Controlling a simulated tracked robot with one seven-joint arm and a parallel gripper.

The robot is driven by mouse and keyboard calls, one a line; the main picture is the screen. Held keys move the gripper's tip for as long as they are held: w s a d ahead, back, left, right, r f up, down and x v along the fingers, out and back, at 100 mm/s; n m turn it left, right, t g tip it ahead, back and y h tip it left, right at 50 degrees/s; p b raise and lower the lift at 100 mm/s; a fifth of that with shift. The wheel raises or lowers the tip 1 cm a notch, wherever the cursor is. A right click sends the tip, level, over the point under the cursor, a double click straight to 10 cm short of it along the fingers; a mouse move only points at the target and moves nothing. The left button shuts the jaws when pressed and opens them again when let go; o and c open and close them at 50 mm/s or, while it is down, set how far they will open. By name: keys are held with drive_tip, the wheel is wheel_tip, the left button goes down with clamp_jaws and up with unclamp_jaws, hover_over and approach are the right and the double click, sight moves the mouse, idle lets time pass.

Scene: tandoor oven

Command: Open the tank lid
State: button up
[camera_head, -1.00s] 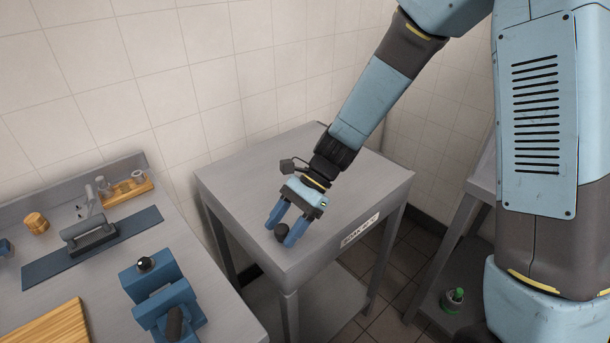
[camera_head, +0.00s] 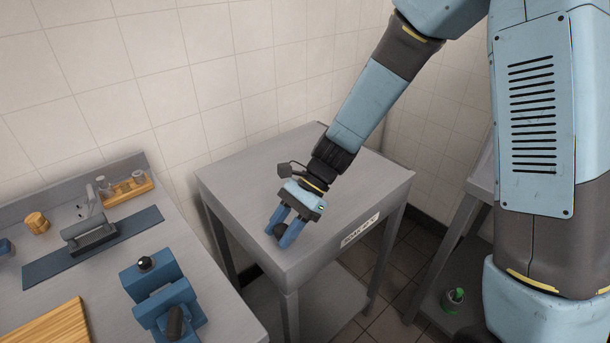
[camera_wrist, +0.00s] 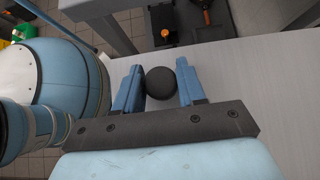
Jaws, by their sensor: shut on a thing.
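A steel table-like unit (camera_head: 245,180) with a flat grey top stands in the middle of the head view. Its front carries a white label (camera_head: 360,229) whose text is too small to read surely. A round black knob (camera_head: 280,231) is at the top's near edge, and it also shows in the wrist view (camera_wrist: 161,83). My gripper (camera_head: 284,229) reaches down with its two blue fingers on either side of the knob, shut on it. No lid seam or gap shows, and the top looks flat and level. The knob's base is hidden.
A left counter (camera_head: 215,305) holds a blue clamp-like fixture (camera_head: 160,290), a wooden board (camera_head: 55,325), a blue mat (camera_head: 45,270) and a small wooden tray (camera_head: 125,190). A tiled wall stands behind. A green bottle (camera_head: 454,298) sits low at right.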

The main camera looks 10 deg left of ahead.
drive_tip(key=shift+w+d+r, duration=0.1)
drive_tip(key=shift+w+r, duration=0.05)
drive_tip(key=shift+r, duration=1)
drive_tip(key=shift+w+d+r, duration=0.1)
drive_tip(key=shift+w+r, duration=0.05)
drive_tip(key=shift+r, duration=1.05)
drive_tip(key=shift+w+d+r, duration=0.1)
drive_tip(key=shift+w+r, duration=0.05)
drive_tip(key=shift+r, duration=1)
drive_tip(key=shift+c, duration=0.4)
wheel_tip(320, 180, up, 7)
drive_tip(key=w+d, duration=0.1)
drive_tip(key=shift+w+d+f, duration=0.15)
drive_tip(key=shift+w, duration=0.15)
wheel_tip(320, 180, up, 6)
drive_tip(key=w+d, duration=0.2)
drive_tip(key=shift+w+r, duration=0.2)
drive_tip(key=shift+r, duration=0.05)
drive_tip(key=shift+a, duration=0.1)
